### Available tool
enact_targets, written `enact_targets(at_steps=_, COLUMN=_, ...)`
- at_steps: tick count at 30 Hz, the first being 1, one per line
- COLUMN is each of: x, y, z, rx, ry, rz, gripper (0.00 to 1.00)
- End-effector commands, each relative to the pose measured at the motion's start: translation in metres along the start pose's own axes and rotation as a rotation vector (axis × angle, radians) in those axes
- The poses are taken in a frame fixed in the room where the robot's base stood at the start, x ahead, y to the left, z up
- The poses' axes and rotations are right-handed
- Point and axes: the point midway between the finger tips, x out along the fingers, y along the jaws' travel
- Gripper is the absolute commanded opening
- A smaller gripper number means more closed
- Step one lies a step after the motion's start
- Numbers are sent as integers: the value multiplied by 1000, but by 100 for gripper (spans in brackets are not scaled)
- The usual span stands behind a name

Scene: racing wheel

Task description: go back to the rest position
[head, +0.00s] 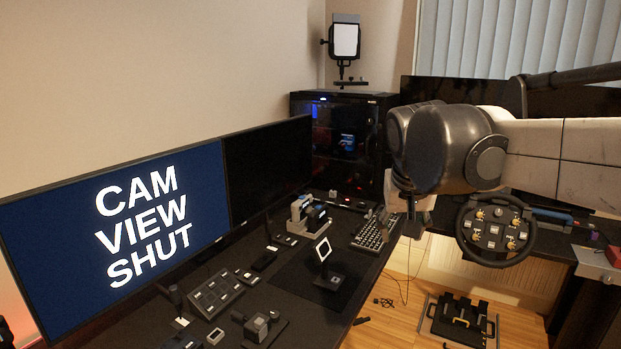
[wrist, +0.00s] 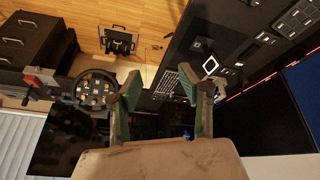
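My gripper (head: 404,215) hangs from the end of my arm, above the right edge of the long dark desk near the keyboard in the head view. In the wrist view my gripper (wrist: 168,92) shows two greenish fingers spread wide apart, with nothing between them. It is open and empty. The racing wheel (head: 495,232), black with a button face, is to the right of my gripper in the head view and apart from it. The wheel also shows in the wrist view (wrist: 96,90), left of the fingers.
A monitor (head: 130,225) reads "CAM VIEW SHUT". The desk holds a black keyboard (head: 372,236), a button panel (head: 214,294) and a small white-framed stand (head: 323,250). A dark computer case (head: 345,140) stands at the back. Pedals (head: 458,322) lie on the wooden floor.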

Motion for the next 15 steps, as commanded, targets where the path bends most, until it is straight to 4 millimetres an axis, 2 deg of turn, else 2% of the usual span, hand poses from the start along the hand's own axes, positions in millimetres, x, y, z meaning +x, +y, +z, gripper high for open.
enact_targets(at_steps=1, x=-2, y=5, z=18, rx=-1, ry=11, rz=-11, gripper=38)
enact_targets(at_steps=8, x=-2, y=19, z=87, rx=-15, ry=66, rz=-55, gripper=38)
enact_targets(at_steps=15, x=9, y=28, z=160, rx=-26, ry=128, rz=-93, gripper=38)
